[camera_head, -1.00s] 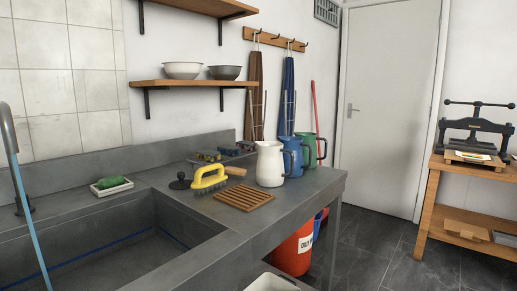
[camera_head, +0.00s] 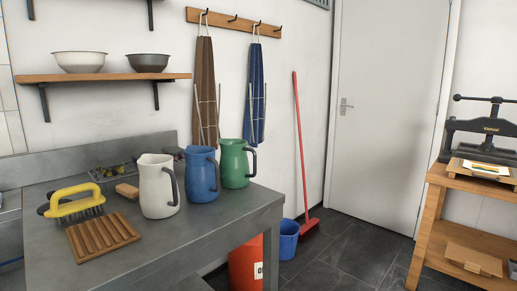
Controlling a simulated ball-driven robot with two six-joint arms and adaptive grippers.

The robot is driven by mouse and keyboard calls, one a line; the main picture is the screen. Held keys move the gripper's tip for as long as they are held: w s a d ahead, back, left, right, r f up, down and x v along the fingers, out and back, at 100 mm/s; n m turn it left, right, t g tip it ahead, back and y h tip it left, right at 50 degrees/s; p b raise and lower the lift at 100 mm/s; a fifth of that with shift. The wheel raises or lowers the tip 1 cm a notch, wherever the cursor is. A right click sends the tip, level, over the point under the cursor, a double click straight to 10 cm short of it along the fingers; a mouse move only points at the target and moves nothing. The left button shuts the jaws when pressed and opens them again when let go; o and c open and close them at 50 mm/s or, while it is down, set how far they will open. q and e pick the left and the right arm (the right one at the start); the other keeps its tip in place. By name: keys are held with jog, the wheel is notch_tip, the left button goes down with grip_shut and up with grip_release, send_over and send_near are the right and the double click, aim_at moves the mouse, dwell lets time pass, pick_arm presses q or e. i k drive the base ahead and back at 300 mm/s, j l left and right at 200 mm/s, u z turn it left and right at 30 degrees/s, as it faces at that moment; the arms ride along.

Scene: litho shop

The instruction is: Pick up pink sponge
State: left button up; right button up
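No pink sponge shows in the view. A small tan block (camera_head: 127,190), perhaps a brush or sponge, lies on the grey counter (camera_head: 190,238) between a yellow-handled brush (camera_head: 75,203) and the white jug (camera_head: 158,186). A slatted wooden rack (camera_head: 103,237) lies at the front of the counter. Neither of my grippers is in view.
A blue jug (camera_head: 202,174) and a green jug (camera_head: 234,163) stand beside the white one. A red broom (camera_head: 301,150), blue bucket (camera_head: 288,240) and red bin (camera_head: 246,264) stand near the counter's right end. Dark floor is open before the door (camera_head: 385,120). A wooden bench (camera_head: 430,225) stands right.

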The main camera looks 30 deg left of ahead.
aim_at(178, 153)
jog(key=i+l+z, duration=0.25)
jog(key=i, duration=0.65)
jog(key=i+u, duration=0.5)
jog(key=u, duration=0.25)
jog(key=i+l+u, duration=0.2)
jog(key=u, duration=0.15)
